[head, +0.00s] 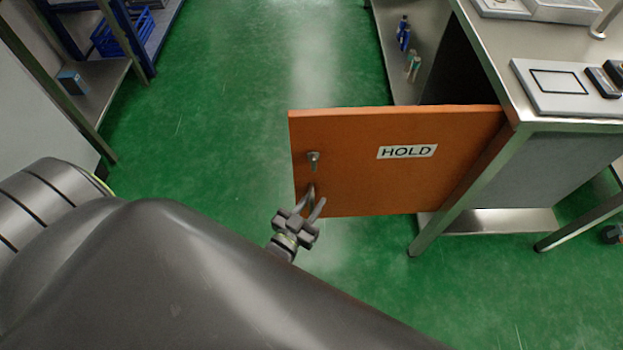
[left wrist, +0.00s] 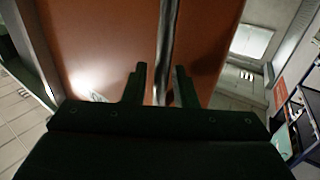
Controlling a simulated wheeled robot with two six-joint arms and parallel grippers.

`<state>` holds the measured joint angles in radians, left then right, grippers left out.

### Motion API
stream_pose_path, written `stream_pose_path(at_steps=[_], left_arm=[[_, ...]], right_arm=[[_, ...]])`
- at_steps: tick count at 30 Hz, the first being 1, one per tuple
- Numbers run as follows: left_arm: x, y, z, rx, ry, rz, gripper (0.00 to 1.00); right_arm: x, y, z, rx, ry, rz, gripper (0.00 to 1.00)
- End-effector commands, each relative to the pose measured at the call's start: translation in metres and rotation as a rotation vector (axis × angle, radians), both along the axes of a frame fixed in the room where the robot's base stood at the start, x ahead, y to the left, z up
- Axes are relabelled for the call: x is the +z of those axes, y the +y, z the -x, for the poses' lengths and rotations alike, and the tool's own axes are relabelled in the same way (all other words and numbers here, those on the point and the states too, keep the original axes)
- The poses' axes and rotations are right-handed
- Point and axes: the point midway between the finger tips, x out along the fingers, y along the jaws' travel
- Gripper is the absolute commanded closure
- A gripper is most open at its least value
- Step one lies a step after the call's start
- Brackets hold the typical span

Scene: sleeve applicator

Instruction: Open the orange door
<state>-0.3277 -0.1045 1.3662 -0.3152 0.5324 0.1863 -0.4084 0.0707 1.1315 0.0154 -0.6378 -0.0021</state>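The orange door (head: 350,175) carries a white "HOLD" label and stands swung out from the steel cabinet at right. Its hinged side is at the cabinet's corner post. A dark opening shows behind it. A small metal latch or lock (head: 313,158) sits near its free edge, with the bar handle (left wrist: 167,45) below. My left gripper (head: 312,203) is at the handle, near the door's lower free corner. In the left wrist view its fingers (left wrist: 160,85) stand apart on either side of the bar, with a gap at the left finger. My right gripper is not in view.
The steel cabinet (head: 478,40) has a worktop with a panel (head: 565,90) on it. A shelf with a blue crate (head: 115,35) is at far left. Green floor (head: 230,90) is clear between.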

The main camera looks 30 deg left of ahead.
Motion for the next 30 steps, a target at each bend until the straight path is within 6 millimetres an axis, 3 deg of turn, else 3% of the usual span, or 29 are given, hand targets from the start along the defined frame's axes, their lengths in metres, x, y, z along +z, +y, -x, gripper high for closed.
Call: stream_pose_path(at_steps=[17, 23, 30], left_arm=[[0.0, 0.0, 0.006, 0.001, 0.002, 0.001, 0.7], [-0.001, 0.002, 0.04, 0.002, 0.005, 0.0, 0.7], [-0.001, 0.005, 0.1, 0.001, 0.006, 0.001, 0.7]], right_arm=[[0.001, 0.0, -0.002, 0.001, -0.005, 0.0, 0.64], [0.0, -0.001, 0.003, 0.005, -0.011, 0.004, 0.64], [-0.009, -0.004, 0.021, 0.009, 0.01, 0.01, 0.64]])
